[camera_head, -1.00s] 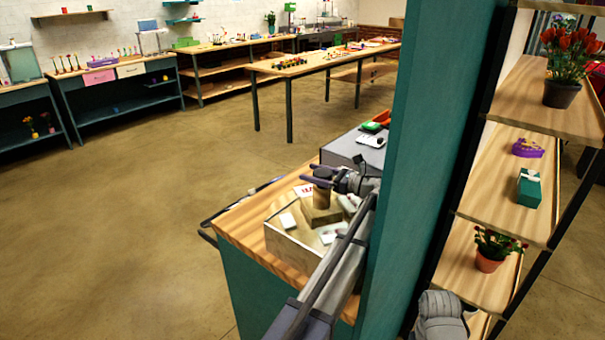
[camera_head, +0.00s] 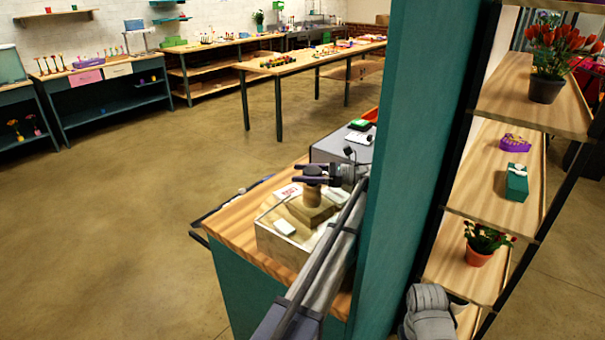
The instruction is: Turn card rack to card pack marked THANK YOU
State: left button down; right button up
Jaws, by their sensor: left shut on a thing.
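The card rack (camera_head: 312,210) stands on the wooden counter top, with a tan wooden block and a round brown post (camera_head: 313,192) rising at its middle. Pale card packs sit around it: one white pack (camera_head: 285,227) faces the front and one with red lettering (camera_head: 289,191) lies at the back left. The lettering is too small to read, so I cannot tell which pack is marked THANK YOU. My left gripper (camera_head: 303,174) is shut on the top of the post, its dark fingers on either side. My left arm hides the rack's right part.
A teal upright (camera_head: 415,140) stands close to the right of my left arm. Beyond it are wooden shelves with a red-flowered pot (camera_head: 546,88) and a teal box (camera_head: 517,182). A grey box (camera_head: 335,149) is behind the rack. The floor at left is clear.

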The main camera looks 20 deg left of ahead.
dwell(0.5)
pick_arm(q)
grip_release()
jog(key=shift+r, duration=0.1)
notch_tip(320, 180, up, 10)
jog(key=p, duration=1)
